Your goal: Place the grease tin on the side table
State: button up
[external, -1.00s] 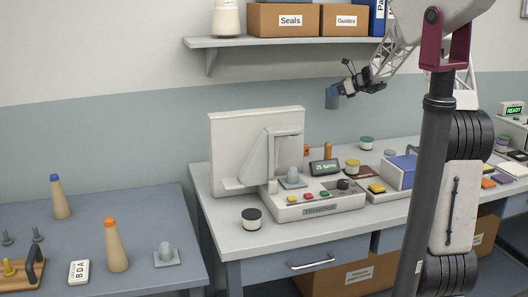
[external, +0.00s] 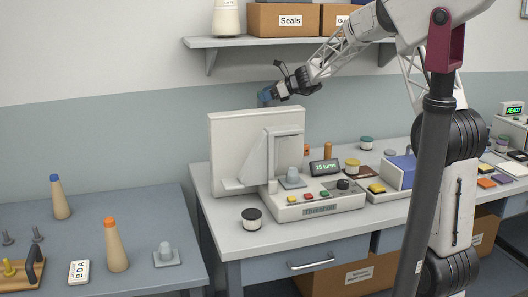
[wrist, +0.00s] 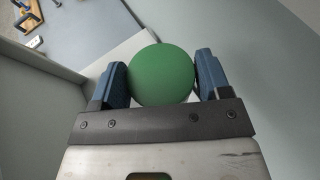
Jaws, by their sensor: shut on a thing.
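My gripper (external: 265,96) is at the back of the bench, in the air beside the top edge of the upright white panel. In the wrist view my gripper (wrist: 160,80) has its two blue fingers shut on a round green thing (wrist: 160,75), seen from above. It appears to be the grease tin, though no label shows; in the external view I cannot make it out. The side table (external: 130,205), with a blue-grey top, stands at the left. Part of its top also shows at the upper left of the wrist view (wrist: 85,25).
The white panel (external: 230,135) stands on the bench (external: 225,225) close by the gripper. The side table holds blue-tipped (external: 60,198) and orange-tipped (external: 116,245) cones, a grey peg block (external: 166,255) and a BDA plate (external: 79,272). Its back right is clear. A shelf (external: 230,42) hangs above.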

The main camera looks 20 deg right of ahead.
jog(key=s+a+n+g+y, duration=0.1)
jog(key=s+a, duration=0.4)
jog(key=a, duration=1)
jog(key=s+a+n+g, duration=0.1)
jog(key=s+a, duration=0.3)
jog(key=a, duration=1)
jog(key=s+a+n+g, duration=0.1)
jog(key=s+a+g, duration=0.1)
jog(key=s+a, duration=0.8)
jog(key=s+a+n+g, duration=0.1)
jog(key=s+a, duration=0.6)
jog(key=a, duration=0.6)
notch_tip(320, 180, down, 19)
jog(key=shift+a+r+y, duration=0.15)
jog(key=shift+a+y, duration=0.05)
jog(key=shift+y, duration=0.1)
notch_tip(320, 180, down, 6)
jog(key=shift+f, duration=0.2)
jog(key=shift+f, duration=1.8)
